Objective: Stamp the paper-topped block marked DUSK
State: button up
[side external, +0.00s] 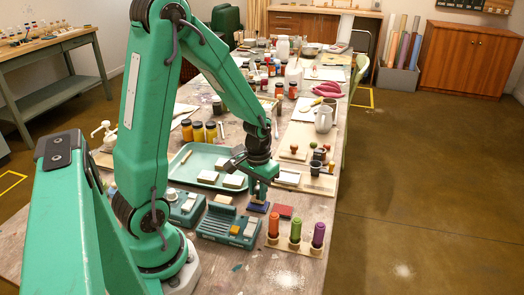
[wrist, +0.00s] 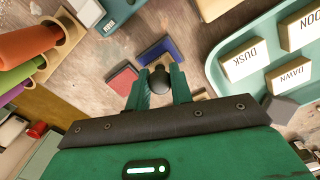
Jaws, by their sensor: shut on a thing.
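My gripper (wrist: 163,76) is shut on a stamp with a dark round knob (wrist: 159,82). In the side view my gripper (side external: 262,187) hangs just above the blue ink pad (side external: 258,206). The stamp's underside is hidden, and I cannot tell whether it touches the pad. The blue pad (wrist: 160,51) lies just beyond the fingertips in the wrist view, with a red pad (wrist: 122,79) beside it. The paper-topped DUSK block (wrist: 241,63) sits in the teal tray (wrist: 217,81), right of my gripper. Its label reads upside down.
Blocks marked DAWN (wrist: 291,77) and a partly cut-off one ending in OON (wrist: 302,30) share the tray. A teal device (side external: 226,226) lies left of the pads. More stamps stand on a board (side external: 323,183) behind.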

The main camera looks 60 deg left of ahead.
jog(key=shift+f, duration=0.55)
dwell(1.7)
jog(key=shift+r, duration=3.55)
jog(key=shift+a, duration=0.6)
jog(key=a, duration=0.3)
jog(key=s+a, duration=0.1)
jog(key=a, duration=0.3)
jog(key=s+a+r, duration=0.1)
jog(key=a, duration=0.3)
jog(key=shift+s, duration=0.1)
jog(key=shift+f, duration=0.1)
jog(key=shift+f, duration=2.8)
jog(key=shift+f, duration=0.35)
